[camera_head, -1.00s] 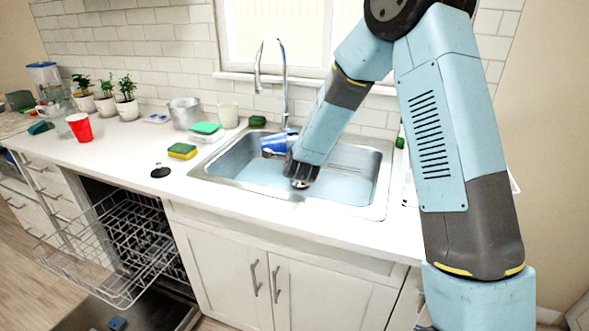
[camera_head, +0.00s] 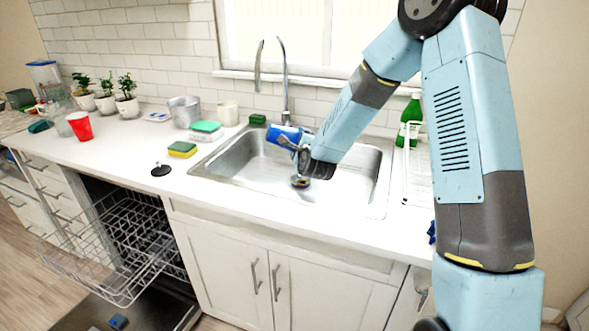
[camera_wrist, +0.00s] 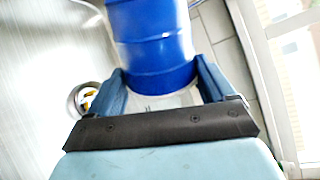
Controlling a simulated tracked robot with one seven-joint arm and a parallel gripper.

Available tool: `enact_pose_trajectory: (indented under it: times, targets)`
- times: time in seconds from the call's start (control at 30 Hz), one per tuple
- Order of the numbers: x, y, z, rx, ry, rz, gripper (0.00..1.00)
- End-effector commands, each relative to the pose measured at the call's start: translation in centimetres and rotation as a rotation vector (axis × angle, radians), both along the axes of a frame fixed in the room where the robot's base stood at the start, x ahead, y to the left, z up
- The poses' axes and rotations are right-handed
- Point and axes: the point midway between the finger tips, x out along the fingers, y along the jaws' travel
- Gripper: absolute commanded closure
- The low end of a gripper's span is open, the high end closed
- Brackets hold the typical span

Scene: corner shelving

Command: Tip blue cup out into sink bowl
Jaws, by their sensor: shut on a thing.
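The blue cup (camera_head: 283,136) is tilted well over on its side above the back of the sink bowl (camera_head: 235,165). My gripper (camera_head: 297,147) is shut on it. In the wrist view the cup's glossy blue wall (camera_wrist: 150,45) lies between the two fingers of my gripper (camera_wrist: 160,82). The cup's mouth and inside are hidden, so I cannot tell what it holds. The drain (camera_head: 300,181) shows below my gripper; it also shows in the wrist view (camera_wrist: 84,97), with something yellowish in it. The bowl's floor looks bare grey metal.
The faucet (camera_head: 285,90) stands just behind the cup. Sponges (camera_head: 182,149) and a metal pot (camera_head: 185,110) are left of the sink. A green bottle (camera_head: 409,120) and a white rack (camera_head: 418,180) stand right. The dishwasher rack (camera_head: 120,245) is pulled out below.

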Motion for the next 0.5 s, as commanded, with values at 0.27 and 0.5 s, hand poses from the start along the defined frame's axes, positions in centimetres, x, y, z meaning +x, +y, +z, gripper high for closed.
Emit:
enact_pose_trajectory:
  times: [0.27,0.5]
  targets:
    - [-0.19,1.24,0.16,-0.244,-0.037,0.001,0.66]
    - [-0.16,1.28,0.15,-0.278,-0.042,0.0,0.66]
